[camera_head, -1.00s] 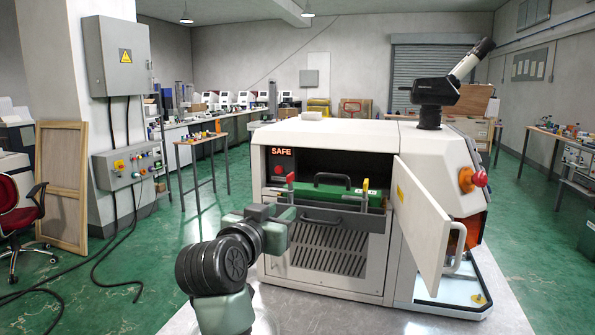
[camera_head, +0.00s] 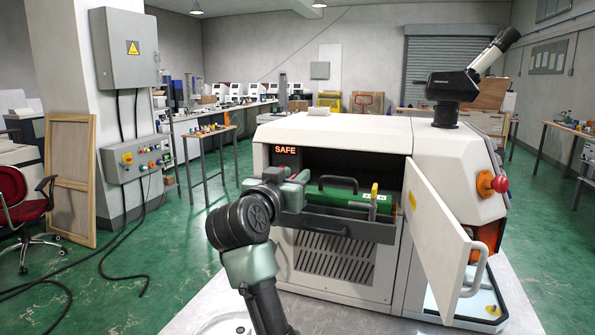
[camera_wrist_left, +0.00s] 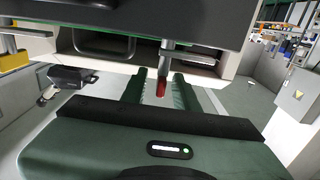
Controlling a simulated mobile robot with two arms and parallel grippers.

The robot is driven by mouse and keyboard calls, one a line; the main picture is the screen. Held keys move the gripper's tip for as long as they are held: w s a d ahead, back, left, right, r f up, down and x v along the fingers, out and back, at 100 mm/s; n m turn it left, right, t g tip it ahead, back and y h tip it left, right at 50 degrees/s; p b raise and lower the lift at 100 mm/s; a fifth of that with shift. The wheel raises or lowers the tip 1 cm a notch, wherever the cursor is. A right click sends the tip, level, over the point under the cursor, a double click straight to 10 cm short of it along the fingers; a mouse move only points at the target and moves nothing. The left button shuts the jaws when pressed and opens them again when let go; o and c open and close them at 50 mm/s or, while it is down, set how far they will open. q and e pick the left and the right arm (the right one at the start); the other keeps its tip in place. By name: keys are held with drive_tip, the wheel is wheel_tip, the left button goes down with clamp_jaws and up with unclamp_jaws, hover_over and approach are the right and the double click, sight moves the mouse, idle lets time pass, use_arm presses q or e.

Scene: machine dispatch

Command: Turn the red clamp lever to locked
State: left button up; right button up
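The red clamp lever shows in the left wrist view as a grey post with a red tip (camera_wrist_left: 161,88). In the head view it is mostly hidden behind my left gripper (camera_head: 296,184). In the wrist view the two green fingers of the left gripper (camera_wrist_left: 160,92) are apart, with the red tip between them and a gap on each side. A yellow-tipped lever (camera_head: 374,192) stands upright at the right of the green block (camera_head: 335,199) in the pulled-out drawer (camera_head: 325,222). My right gripper is not in view.
A dark handle (camera_head: 338,180) arches over the green block.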

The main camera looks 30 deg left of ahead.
use_arm(q)
drive_tip(key=shift+x, duration=1)
drive_tip(key=shift+w, duration=0.15)
clamp_jaws()
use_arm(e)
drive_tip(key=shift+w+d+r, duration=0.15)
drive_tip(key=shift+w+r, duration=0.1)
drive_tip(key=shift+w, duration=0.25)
